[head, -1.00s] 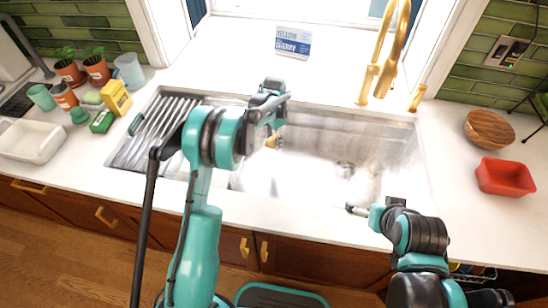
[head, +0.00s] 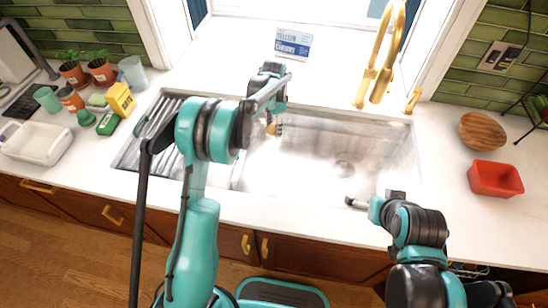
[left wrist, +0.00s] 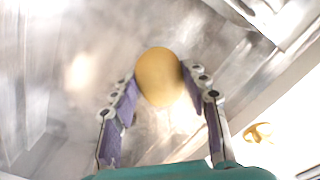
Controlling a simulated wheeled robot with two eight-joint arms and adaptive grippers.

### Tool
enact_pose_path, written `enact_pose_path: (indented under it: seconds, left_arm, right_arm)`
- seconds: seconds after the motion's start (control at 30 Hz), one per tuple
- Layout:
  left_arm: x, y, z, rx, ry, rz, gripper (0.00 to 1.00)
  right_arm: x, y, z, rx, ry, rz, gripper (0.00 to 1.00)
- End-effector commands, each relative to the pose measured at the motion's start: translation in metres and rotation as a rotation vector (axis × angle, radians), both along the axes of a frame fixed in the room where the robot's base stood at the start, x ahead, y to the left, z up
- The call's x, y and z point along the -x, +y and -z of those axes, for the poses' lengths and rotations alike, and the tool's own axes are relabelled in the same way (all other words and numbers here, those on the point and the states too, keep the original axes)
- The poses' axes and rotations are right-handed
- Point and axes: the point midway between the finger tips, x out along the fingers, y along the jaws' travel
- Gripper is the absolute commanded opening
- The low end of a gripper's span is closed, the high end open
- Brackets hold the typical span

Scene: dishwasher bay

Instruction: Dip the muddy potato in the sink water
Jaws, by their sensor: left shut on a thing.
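The potato (left wrist: 160,77) is a smooth yellow-tan lump between the fingers of my left gripper (left wrist: 160,84) in the left wrist view. No mud shows on the side facing that camera. In the head view the left gripper (head: 272,122) points down over the left-middle part of the sink (head: 330,150), with the potato (head: 272,129) showing small below it. The gripper is shut on the potato. A water surface cannot be made out clearly in the metal basin. My right gripper (head: 356,203) is over the sink's front right edge, and its fingers are too small to read.
A gold faucet (head: 380,75) stands behind the sink. A ribbed drainer (head: 150,140) is at its left end. A white tub (head: 38,142) and potted plants (head: 100,70) are far left. A red bin (head: 495,179) and wooden bowl (head: 486,131) are on the right.

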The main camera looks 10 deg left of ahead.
Motion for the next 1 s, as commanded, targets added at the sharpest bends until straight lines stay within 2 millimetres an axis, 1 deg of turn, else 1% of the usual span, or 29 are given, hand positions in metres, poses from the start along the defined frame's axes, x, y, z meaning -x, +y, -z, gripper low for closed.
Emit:
enact_pose_path:
  seconds: [0.03, 0.5, 0.63, 1.0]
  left_arm:
    - [0.0, 0.0, -0.007, 0.0, 0.0, 0.0, 0.13]
    - [0.0, 0.0, -0.044, 0.0, 0.0, 0.0, 0.13]
    - [0.0, 0.0, -0.048, 0.0, 0.0, 0.0, 0.13]
    - [0.0, 0.0, -0.047, 0.0, 0.0, 0.0, 0.13]
  right_arm:
    - [0.0, 0.0, -0.005, 0.0, 0.0, 0.0, 1.0]
    - [0.0, 0.0, -0.027, 0.0, 0.0, 0.0, 1.0]
    - [0.0, 0.0, -0.028, 0.0, 0.0, 0.0, 1.0]
    - [0.0, 0.0, -0.028, 0.0, 0.0, 0.0, 1.0]
